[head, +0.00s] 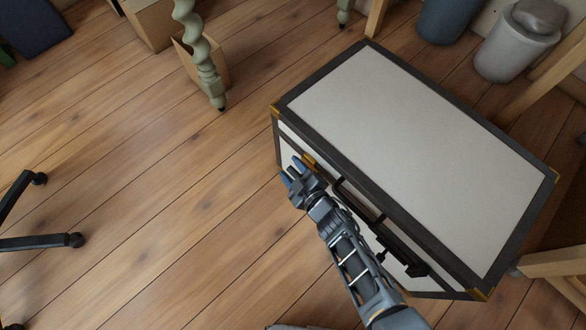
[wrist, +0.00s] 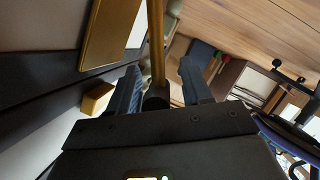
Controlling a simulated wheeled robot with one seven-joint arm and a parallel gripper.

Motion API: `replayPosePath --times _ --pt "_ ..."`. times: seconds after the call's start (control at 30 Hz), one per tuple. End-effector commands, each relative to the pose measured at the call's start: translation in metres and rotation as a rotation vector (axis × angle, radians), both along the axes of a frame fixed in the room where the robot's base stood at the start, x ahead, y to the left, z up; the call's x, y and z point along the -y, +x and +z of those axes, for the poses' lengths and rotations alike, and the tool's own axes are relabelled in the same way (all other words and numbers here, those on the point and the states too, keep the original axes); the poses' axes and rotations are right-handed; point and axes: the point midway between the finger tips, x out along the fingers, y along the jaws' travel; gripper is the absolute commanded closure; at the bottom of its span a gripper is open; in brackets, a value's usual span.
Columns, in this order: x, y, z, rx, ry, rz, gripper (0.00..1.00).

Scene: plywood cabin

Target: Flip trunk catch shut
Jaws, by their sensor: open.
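The trunk (head: 410,130) has pale panels, dark edging and brass corners, and its lid is down. A brass catch (head: 309,160) shows on its front near the left end, partly hidden by my gripper (head: 291,172). In the wrist view, a brass plate (wrist: 106,35) and a small brass block (wrist: 97,98) sit on the trunk's face at left. A thin brass bar (wrist: 156,40) stands out between the two fingers of my gripper (wrist: 162,82), apart from the plate in this view. The fingers are open; I cannot tell whether either touches the bar.
A dark handle (head: 355,200) runs along the trunk's front, beside my arm. A green twisted post (head: 200,55) and a cardboard box (head: 207,60) stand behind at left. Grey bins (head: 515,42) stand at the back right.

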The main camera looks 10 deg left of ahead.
Motion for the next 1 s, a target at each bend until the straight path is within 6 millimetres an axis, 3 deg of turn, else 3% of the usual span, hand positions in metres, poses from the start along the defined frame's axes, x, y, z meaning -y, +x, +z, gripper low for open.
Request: replayPosePath --times 0.27,0.7,1.0 --pt "0.020 -0.023 0.015 -0.002 0.000 -0.003 0.51" --pt "0.078 -0.095 0.012 -0.002 0.000 -0.003 0.51" --pt "0.093 -0.114 0.010 0.000 0.000 -0.001 0.51"
